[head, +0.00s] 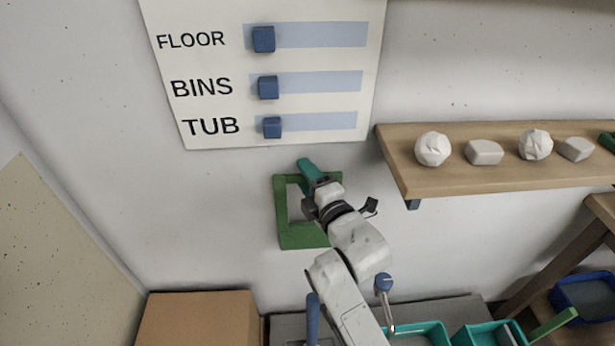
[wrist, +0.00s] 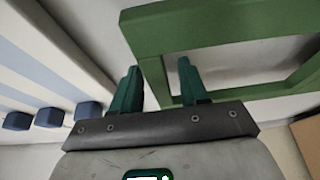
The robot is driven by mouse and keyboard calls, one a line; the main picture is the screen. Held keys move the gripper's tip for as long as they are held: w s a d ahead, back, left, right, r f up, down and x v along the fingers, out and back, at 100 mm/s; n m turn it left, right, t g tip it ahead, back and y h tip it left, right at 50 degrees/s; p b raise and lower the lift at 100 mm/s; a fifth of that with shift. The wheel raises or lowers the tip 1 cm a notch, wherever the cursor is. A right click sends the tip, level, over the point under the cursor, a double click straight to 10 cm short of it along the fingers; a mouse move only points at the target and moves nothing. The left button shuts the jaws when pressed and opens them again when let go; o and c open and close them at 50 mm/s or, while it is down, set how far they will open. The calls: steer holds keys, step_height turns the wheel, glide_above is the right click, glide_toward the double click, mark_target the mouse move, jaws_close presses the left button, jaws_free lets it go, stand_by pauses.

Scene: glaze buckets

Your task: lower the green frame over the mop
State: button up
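The green frame (head: 288,237) is a rectangular loop in front of the wall, below the label board. My arm covers its right part in the head view. My gripper (head: 309,170) is at its upper bar. In the wrist view the frame (wrist: 225,27) fills the upper right.
A wooden shelf (head: 500,183) with several pale lumps juts out at the right. A cardboard box (head: 197,318) stands at lower left. Teal tubs (head: 425,330) and a blue-topped tool (head: 384,284) are at lower right. The label board (head: 210,60) hangs above.

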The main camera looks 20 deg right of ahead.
jaws_close()
steer(key=shift+f+b, duration=0.2)
steer(key=shift+b, duration=0.15)
